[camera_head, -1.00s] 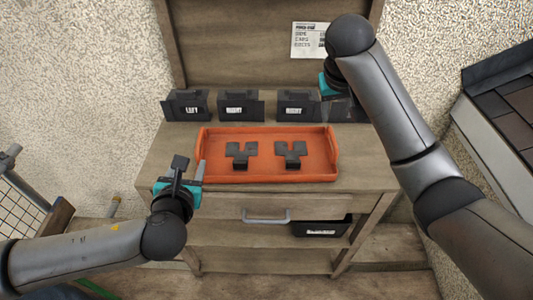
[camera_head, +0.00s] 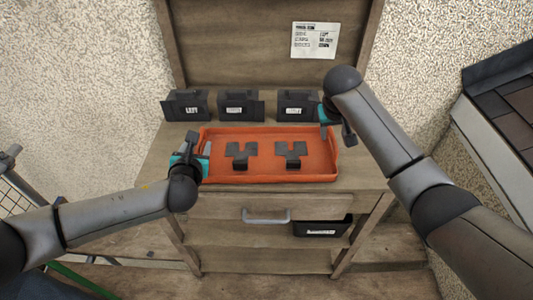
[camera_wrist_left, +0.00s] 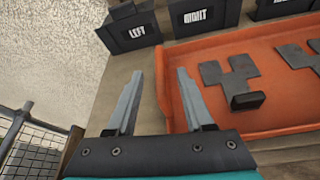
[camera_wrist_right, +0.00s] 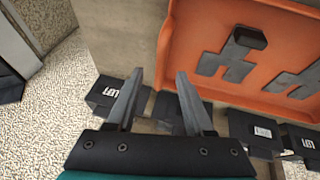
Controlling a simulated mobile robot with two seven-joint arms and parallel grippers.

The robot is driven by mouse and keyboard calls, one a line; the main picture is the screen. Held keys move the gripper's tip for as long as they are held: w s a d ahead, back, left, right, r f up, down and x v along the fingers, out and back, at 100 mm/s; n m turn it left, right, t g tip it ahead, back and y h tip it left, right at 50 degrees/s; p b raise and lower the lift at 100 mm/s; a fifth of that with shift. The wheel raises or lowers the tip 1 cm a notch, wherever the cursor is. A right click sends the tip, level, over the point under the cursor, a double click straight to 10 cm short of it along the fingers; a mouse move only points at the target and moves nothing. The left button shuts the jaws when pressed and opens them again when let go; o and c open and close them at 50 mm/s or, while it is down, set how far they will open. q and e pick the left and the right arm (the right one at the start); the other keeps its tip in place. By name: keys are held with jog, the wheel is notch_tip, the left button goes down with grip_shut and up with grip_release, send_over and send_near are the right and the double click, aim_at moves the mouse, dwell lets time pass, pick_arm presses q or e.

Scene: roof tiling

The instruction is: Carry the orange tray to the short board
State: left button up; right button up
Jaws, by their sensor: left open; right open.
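The orange tray (camera_head: 270,176) lies on top of a wooden cabinet and holds two dark grey pieces, a left one (camera_head: 241,153) and a right one (camera_head: 291,153). My right gripper (camera_head: 338,122) is open and empty near the tray's far right corner. In the right wrist view its fingers (camera_wrist_right: 158,90) are beside the tray's edge (camera_wrist_right: 162,60). No short board can be made out.
A row of black labelled boxes (camera_head: 235,106) stands behind the tray. A paper sheet (camera_head: 315,40) hangs on the back panel. Below are a drawer handle (camera_head: 266,216) and a black bin (camera_head: 322,228). A dark tiled roof section (camera_head: 500,90) is at the right.

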aim_at(200, 140)
pick_arm(q)
jog(key=shift+x, duration=2.2)
pick_arm(e)
jog(key=shift+x, duration=2.15)
pick_arm(q)
grip_shut()
pick_arm(e)
grip_shut()
